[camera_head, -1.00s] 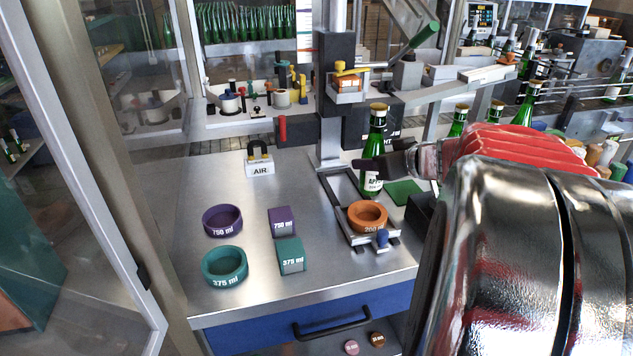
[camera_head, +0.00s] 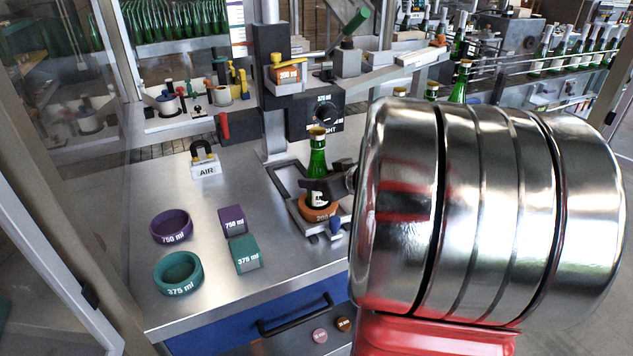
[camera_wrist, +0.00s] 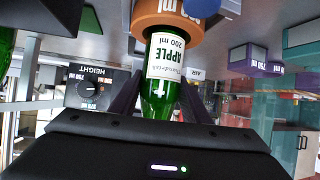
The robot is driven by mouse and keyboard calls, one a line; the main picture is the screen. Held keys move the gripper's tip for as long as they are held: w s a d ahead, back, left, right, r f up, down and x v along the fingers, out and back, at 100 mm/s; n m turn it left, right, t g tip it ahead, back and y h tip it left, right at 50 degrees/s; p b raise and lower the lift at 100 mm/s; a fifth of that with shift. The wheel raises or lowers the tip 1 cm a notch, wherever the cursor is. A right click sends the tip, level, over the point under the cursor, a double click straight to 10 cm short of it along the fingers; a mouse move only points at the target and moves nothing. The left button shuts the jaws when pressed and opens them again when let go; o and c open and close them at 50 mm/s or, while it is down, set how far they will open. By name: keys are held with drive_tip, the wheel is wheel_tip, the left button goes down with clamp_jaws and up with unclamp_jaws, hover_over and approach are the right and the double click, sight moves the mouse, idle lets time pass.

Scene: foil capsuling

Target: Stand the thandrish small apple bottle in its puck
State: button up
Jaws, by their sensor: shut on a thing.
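The small green apple bottle (camera_head: 317,160) has a gold cap and a white label that reads "APPLE 200 ml" in the wrist view (camera_wrist: 165,62). It stands about upright over the orange 200 ml puck (camera_head: 321,208), its base at or in the puck's opening. The wrist view, which is upside down, shows the bottle's base meeting the orange puck (camera_wrist: 160,14); how deep it sits I cannot tell. My gripper (camera_head: 318,188) is shut on the bottle, with dark fingers on both sides of it. The far finger is partly hidden in the head view.
Purple 750 ml (camera_head: 171,226) and teal 375 ml (camera_head: 178,273) rings lie at the left, beside purple (camera_head: 234,221) and teal (camera_head: 246,253) blocks. The AIR padlock piece (camera_head: 205,163) stands behind. A column with a HEIGHT dial (camera_head: 324,113) rises behind the bottle.

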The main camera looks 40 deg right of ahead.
drive_tip(key=shift+f, duration=0.35)
drive_tip(key=o, duration=1.4)
drive_tip(key=shift+f, duration=0.15)
drive_tip(key=v, duration=1.2)
drive_tip(key=shift+a, duration=0.1)
